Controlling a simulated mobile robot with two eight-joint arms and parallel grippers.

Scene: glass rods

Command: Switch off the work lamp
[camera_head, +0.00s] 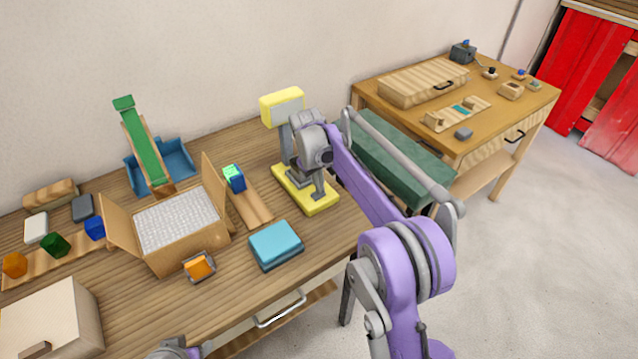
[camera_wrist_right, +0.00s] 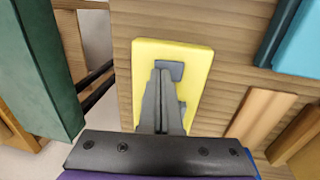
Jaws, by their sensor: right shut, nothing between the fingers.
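The work lamp has a yellow head (camera_head: 283,93) above a yellow base (camera_head: 318,208) on the wooden workbench. In the right wrist view its base (camera_wrist_right: 196,56) is a yellow slab with a small blue-grey switch-like piece (camera_wrist_right: 176,68) on top. My right gripper (camera_head: 319,194) reaches down over the base. In the right wrist view its shut, empty fingers (camera_wrist_right: 161,75) lie right beside or over that piece; I cannot tell whether they touch it. A grey part of my own arm shows at the bottom edge of the head view.
An open cardboard box (camera_head: 180,220), a teal block (camera_head: 275,244), a wooden strip (camera_head: 250,205) and a green ramp (camera_head: 142,143) are left of the lamp. A dark green case (camera_head: 400,160) and a second table (camera_head: 490,125) stand to the right.

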